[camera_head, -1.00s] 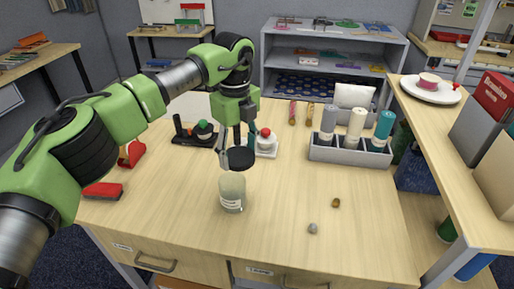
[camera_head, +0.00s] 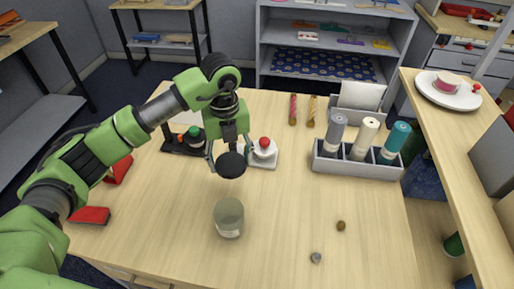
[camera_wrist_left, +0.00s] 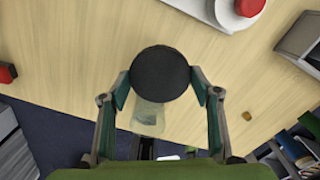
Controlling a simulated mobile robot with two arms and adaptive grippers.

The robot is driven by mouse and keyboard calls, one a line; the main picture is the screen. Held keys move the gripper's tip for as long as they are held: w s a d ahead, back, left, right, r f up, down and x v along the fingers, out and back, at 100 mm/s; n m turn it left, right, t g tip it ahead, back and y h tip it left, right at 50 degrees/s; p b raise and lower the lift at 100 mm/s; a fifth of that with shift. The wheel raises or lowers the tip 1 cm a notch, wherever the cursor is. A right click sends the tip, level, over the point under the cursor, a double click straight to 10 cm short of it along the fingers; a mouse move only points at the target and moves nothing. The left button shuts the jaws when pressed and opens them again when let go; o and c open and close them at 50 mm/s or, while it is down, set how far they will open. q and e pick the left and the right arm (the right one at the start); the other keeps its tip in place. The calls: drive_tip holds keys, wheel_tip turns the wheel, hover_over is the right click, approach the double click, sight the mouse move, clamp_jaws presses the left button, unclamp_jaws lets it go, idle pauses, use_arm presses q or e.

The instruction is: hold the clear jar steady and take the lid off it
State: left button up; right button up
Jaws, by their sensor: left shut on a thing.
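The clear jar (camera_head: 229,219) stands upright on the wooden table with its mouth open, and a pale label shows low on its side. The dark round lid (camera_head: 231,165) is apart from the jar, in the air above and beyond it in the head view. My left gripper (camera_head: 227,160) is shut on the lid. In the left wrist view the lid (camera_wrist_left: 160,73) sits between the two fingertips, and the jar (camera_wrist_left: 149,119) shows partly behind it. No gripper touches the jar. My right gripper is in neither view.
A grey bin with rolls (camera_head: 357,166) stands at the back right. A white base with a red knob (camera_head: 264,153) is close behind the lid. Two small pieces lie right of the jar, one brown (camera_head: 341,225), one grey (camera_head: 316,258). Table around the jar is clear.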

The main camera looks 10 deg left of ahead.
use_arm(q)
drive_tip(key=shift+s+a, duration=0.2)
drive_tip(key=shift+a, duration=0.2)
drive_tip(key=p, duration=0.2)
hover_over(231, 188)
wheel_tip(231, 188, down, 5)
drive_tip(key=shift+f, duration=0.2)
drive_tip(key=shift+f+p, duration=0.5)
drive_tip(key=shift+f, duration=2)
drive_tip(key=o, duration=1.2)
drive_tip(key=shift+o, duration=0.2)
